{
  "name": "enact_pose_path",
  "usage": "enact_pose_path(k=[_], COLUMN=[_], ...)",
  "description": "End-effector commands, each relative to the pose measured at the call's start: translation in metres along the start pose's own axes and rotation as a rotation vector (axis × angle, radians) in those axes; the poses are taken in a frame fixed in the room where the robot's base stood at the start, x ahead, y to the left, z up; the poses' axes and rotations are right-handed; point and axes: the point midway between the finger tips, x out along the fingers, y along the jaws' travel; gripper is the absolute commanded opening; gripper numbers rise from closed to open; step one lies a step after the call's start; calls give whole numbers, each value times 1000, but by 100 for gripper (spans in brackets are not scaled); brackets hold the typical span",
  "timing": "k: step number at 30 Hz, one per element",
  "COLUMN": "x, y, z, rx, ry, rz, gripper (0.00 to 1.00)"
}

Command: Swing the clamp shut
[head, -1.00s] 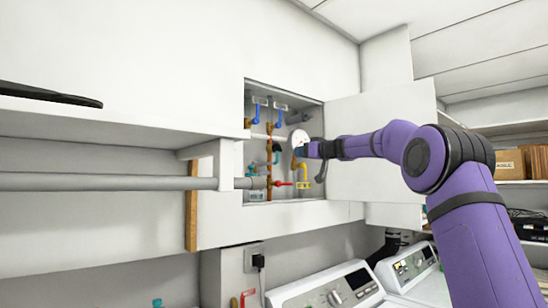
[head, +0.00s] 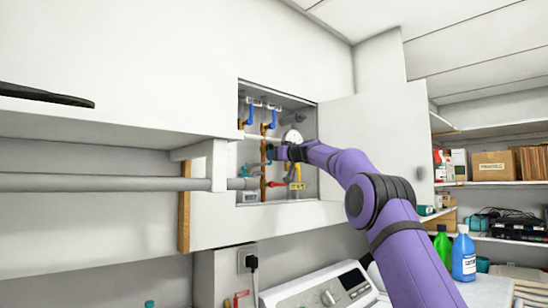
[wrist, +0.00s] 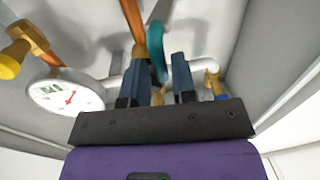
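A teal curved piece (wrist: 156,50), which looks like the clamp, is beside a copper pipe (wrist: 133,18) inside the wall cabinet (head: 309,180). In the wrist view it shows just beyond and between my gripper's blue fingertips (wrist: 161,62). The fingers are apart with a gap between them, and I cannot tell whether they touch the teal piece. In the head view my gripper (head: 276,153) is inside the cabinet near the pipe and hides most of the teal piece. How far the clamp is open is not clear.
A white gauge (wrist: 66,92) is left of the fingers. A yellow-ended brass fitting (wrist: 28,45) is beyond it. Blue levers (head: 273,118) hang above my gripper, and a red handle (head: 278,184) is below. The open cabinet door (head: 375,125) stands to the right.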

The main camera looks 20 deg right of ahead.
Motion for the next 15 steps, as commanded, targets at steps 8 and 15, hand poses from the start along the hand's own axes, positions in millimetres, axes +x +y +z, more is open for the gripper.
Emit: enact_pose_path(k=[8, 15], x=[1, 0], y=[0, 0], z=[0, 0], rx=[0, 0], ry=[0, 0], rz=[0, 0], gripper=[25, 0])
